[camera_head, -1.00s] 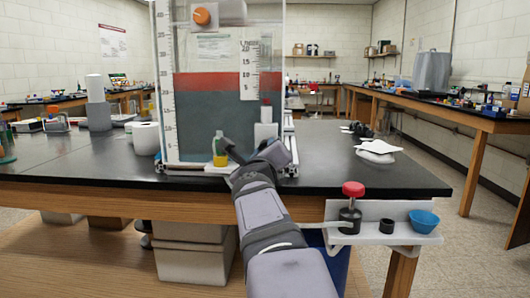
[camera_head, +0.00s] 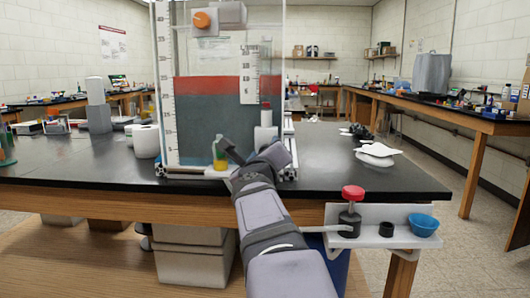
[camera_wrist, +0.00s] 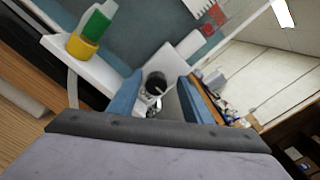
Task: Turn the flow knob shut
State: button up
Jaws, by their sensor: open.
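A dark round knob (camera_wrist: 155,83) with a pale line, which appears to be the flow knob, shows in the wrist view in front of a white block at the base of the clear tank. My gripper (camera_wrist: 157,98) is open, with one blue finger on each side of the knob. I cannot tell whether either finger touches it. In the head view my gripper (camera_head: 258,152) is at the tank's lower front right and hides the knob. The white block (camera_head: 265,135) with a red top rises behind it.
A green and yellow bottle (camera_head: 220,155) stands on a white ledge close left of my gripper; it also shows in the wrist view (camera_wrist: 87,35). An orange knob (camera_head: 201,20) is high on the tank. A red-topped valve (camera_head: 352,193) and blue bowl (camera_head: 423,224) are on the front shelf.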

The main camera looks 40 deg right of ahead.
notch_tip(320, 180, up, 9)
jog(key=p, duration=0.7)
jog(key=shift+r, duration=0.1)
